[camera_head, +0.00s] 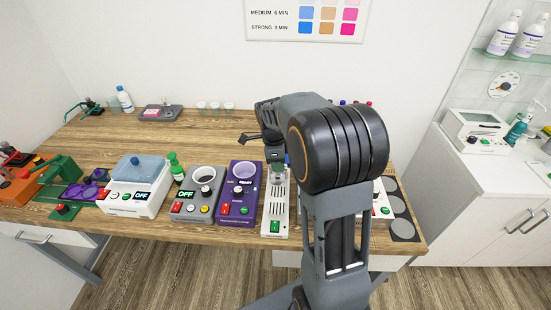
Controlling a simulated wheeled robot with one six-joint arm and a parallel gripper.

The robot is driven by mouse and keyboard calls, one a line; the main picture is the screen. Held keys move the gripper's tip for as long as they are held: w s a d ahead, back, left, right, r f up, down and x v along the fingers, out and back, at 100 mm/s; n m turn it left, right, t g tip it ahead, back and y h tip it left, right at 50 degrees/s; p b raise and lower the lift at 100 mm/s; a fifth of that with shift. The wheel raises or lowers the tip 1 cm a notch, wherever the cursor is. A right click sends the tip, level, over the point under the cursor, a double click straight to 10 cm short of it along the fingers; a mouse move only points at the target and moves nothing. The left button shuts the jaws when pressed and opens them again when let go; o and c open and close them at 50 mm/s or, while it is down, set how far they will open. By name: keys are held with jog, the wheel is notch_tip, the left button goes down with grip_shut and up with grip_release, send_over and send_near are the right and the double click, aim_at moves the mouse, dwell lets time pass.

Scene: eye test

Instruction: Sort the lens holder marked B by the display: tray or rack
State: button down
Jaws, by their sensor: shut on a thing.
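My gripper (278,164) points down over a narrow white slotted unit (276,202) with a green switch, right of the middle of the table. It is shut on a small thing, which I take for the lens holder. The holder is mostly hidden between the jaws, and no letter B can be read. I cannot tell whether it touches the unit below. A purple device (238,196) with a small dark display stands just left. I cannot make out which thing is the tray or rack.
A green bottle (175,166) stands between two devices. Purple trays (85,190) and a green press (57,180) are at left. Small glasses (215,107) stand at the back. My arm hides much of the right side.

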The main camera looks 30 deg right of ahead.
aim_at(279, 179)
jog(key=shift+s+f, duration=0.15)
jog(key=shift+f, duration=0.05)
jog(key=shift+f+b, duration=0.55)
jog(key=shift+f, duration=0.1)
jog(key=shift+f+b, duration=1.55)
jog(key=shift+f, duration=0.5)
jog(key=shift+f, duration=0.25)
jog(key=c, duration=0.5)
grip_release()
jog(key=shift+r+p, duration=1.95)
jog(key=shift+r, duration=1.1)
